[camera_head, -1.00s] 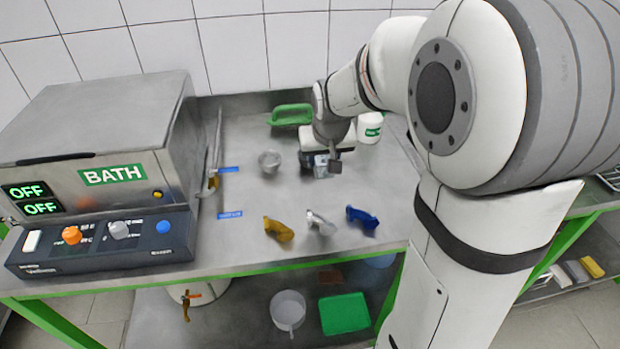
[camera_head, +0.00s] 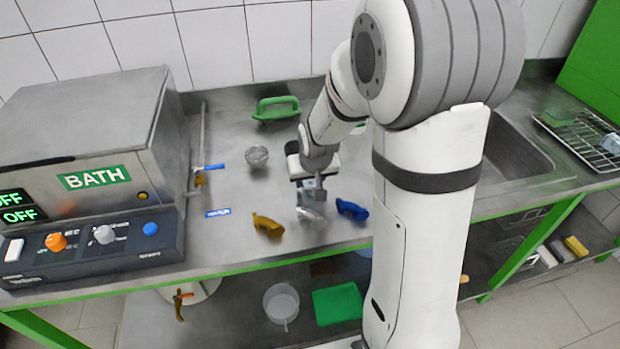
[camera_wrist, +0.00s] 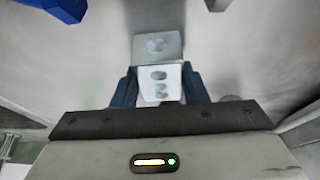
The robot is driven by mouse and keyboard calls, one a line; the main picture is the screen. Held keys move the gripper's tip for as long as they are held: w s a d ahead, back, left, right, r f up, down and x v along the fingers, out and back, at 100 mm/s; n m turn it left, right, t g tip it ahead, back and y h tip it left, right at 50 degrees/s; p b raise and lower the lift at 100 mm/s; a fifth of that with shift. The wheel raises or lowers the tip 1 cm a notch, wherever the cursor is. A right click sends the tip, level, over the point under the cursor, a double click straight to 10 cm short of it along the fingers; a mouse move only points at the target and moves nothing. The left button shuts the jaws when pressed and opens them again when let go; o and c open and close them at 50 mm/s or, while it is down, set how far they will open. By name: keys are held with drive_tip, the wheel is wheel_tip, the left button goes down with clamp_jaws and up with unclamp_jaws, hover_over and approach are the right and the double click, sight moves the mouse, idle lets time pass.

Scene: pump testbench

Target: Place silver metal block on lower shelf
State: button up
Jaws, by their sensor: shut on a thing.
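The silver metal block (camera_wrist: 158,48) sits between the dark blue fingers of my gripper (camera_wrist: 159,84) in the wrist view, with a round mark on its face. In the head view my gripper (camera_head: 309,180) is over the workbench, just behind the silver fitting (camera_head: 311,216). A small grey piece under the gripper appears to be the held block, but its outline is unclear there. The lower shelf (camera_head: 236,312) lies under the bench top, partly hidden by the bench edge and my arm.
A brass fitting (camera_head: 268,225) and a blue fitting (camera_head: 352,209) flank the silver one. The lower shelf bears a clear bucket (camera_head: 281,302) and a green box (camera_head: 338,304). The bath unit (camera_head: 95,150) stands left. A sink (camera_head: 510,155) is on the right.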

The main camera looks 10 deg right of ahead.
drive_tip(key=shift+f, duration=0.15)
drive_tip(key=o, duration=1.2)
drive_tip(key=shift+c, duration=0.2)
